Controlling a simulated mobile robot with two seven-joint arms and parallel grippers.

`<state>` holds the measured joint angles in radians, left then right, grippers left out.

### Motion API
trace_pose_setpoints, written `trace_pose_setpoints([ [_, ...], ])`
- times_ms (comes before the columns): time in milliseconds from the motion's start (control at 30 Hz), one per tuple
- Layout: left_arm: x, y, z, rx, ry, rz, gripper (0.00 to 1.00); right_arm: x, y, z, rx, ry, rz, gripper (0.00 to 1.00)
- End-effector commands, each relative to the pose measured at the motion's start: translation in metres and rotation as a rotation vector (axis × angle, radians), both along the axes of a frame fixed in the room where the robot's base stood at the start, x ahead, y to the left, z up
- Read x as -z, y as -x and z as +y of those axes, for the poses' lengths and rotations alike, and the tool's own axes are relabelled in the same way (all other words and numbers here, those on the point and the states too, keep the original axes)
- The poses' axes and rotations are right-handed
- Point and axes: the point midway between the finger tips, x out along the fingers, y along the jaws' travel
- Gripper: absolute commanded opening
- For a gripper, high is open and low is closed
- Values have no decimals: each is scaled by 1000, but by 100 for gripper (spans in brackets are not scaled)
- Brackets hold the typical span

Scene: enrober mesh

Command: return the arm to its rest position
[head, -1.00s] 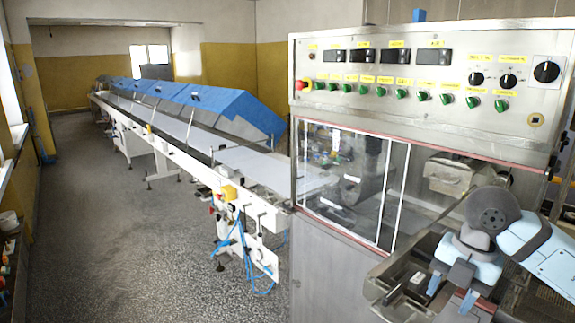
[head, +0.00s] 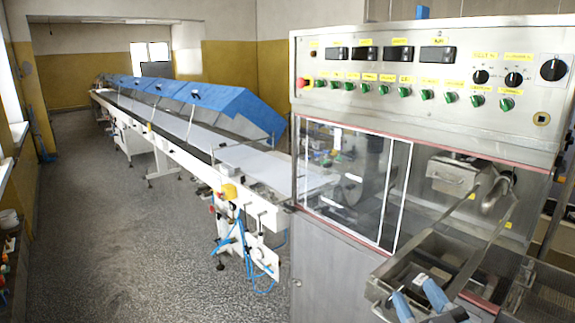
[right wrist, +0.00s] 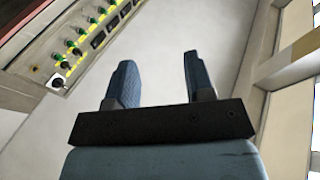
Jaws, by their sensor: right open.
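My right gripper (head: 416,294) shows at the bottom edge of the head view, low and to the right. Only its two blue fingers and a little of its grey body are visible, in front of the enrober's metal trough (head: 402,265). In the right wrist view, the right gripper (right wrist: 160,72) has its two blue fingers spread wide apart, with nothing between them. The rest of the right arm is out of the head view. My left gripper is not in view.
The enrober's control panel (head: 425,85) with green knobs stands above a clear-windowed cabinet (head: 345,180). The control panel (right wrist: 85,40) also shows in the right wrist view. A long conveyor (head: 190,130) with blue covers runs back left. The grey floor (head: 110,230) on the left is clear.

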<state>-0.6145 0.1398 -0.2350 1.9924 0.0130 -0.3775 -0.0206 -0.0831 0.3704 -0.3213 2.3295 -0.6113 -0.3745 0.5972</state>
Motion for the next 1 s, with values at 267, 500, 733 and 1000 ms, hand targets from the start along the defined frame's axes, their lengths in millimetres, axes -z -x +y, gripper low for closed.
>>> trace_pose_setpoints([
  [267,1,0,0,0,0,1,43,151,72,-54,304,-24,784,48],
  [500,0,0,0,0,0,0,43,209,141,-58,308,26,1175,48],
  [733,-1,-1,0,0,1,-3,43,235,194,-55,259,65,1427,48],
  [1000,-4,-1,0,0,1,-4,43,254,217,-48,199,86,1523,48],
])
